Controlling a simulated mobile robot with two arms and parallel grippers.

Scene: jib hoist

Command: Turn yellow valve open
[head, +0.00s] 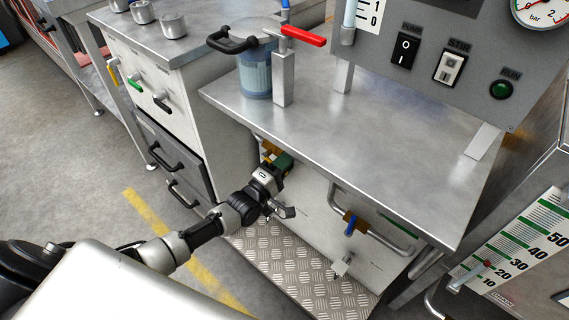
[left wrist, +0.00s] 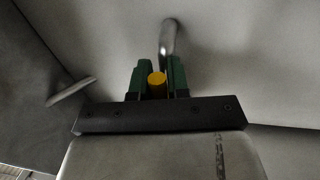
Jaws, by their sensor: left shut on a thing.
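The yellow valve (left wrist: 157,80) shows in the left wrist view as a round yellow end between the two green fingers. My left gripper (left wrist: 157,84) is shut on it; a curved metal pipe rises just behind. In the head view my left gripper (head: 280,164) is at the front of the cabinet, under the edge of the steel worktop. It hides most of the valve there, and a brass-coloured fitting (head: 270,148) shows just above it. How far the valve is turned cannot be seen. My right gripper is not in view.
A blue-handled valve (head: 349,224) sits on a pipe to the right on the same cabinet front. The steel worktop (head: 370,150) overhangs above. A red lever (head: 303,36) and a lidded blue vessel (head: 255,75) stand on top. A tread-plate step (head: 300,275) lies below.

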